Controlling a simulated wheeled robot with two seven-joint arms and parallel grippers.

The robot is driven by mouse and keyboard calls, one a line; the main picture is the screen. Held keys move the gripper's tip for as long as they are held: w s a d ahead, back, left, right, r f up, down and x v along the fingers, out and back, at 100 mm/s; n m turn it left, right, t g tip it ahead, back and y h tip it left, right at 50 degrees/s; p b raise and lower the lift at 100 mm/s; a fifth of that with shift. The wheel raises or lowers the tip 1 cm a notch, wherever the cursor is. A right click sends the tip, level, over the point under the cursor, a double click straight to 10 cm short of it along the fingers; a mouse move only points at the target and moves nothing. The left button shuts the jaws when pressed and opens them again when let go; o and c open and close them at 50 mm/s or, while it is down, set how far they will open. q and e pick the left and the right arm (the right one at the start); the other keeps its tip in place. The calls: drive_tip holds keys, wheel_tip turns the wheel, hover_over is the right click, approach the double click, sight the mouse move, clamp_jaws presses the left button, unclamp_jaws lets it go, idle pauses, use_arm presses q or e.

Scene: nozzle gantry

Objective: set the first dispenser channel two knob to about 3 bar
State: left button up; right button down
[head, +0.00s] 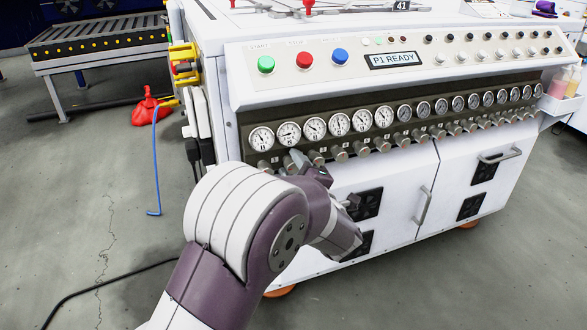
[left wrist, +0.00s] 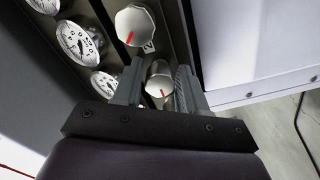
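A row of grey knobs runs under a row of round pressure gauges on the machine front. My left gripper (head: 304,163) is at the left part of this row in the head view, near the second knob (head: 289,164) and second gauge (head: 289,134). In the left wrist view the gripper (left wrist: 160,82) is open, with one finger on each side of a knob with a red mark (left wrist: 159,77). Contact is hard to tell. Another red-marked knob (left wrist: 134,25) lies beyond the fingertips. Gauges (left wrist: 75,42) show at left; needle readings are too small to tell. My right gripper is out of view.
Above the gauges are green, red and blue buttons (head: 304,60) and a display (head: 394,60) reading "P1 READY". White cabinet doors with handles (head: 424,205) are below. A red bag-like object (head: 150,107) and blue hose lie on the floor at left.

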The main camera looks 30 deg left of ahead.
use_arm(q)
clamp_jaws()
drive_tip(key=shift+r+m+p, duration=0.2)
drive_tip(key=shift+m+p, duration=0.1)
drive_tip(key=shift+p, duration=0.35)
drive_tip(key=m+p, duration=0.7)
drive_tip(key=p, duration=0.4)
drive_tip(key=shift+r, duration=0.15)
drive_tip(key=m+p, duration=0.8)
drive_tip(key=p, duration=0.1)
drive_tip(key=shift+s, duration=0.1)
drive_tip(key=shift+f+m+p, duration=0.2)
drive_tip(key=shift+m+p, duration=0.7)
drive_tip(key=shift+m, duration=0.1)
drive_tip(key=shift+f+m+p, duration=0.2)
drive_tip(key=shift+m+p, duration=0.65)
drive_tip(key=shift+m, duration=0.15)
drive_tip(key=shift+o, duration=0.3)
unclamp_jaws()
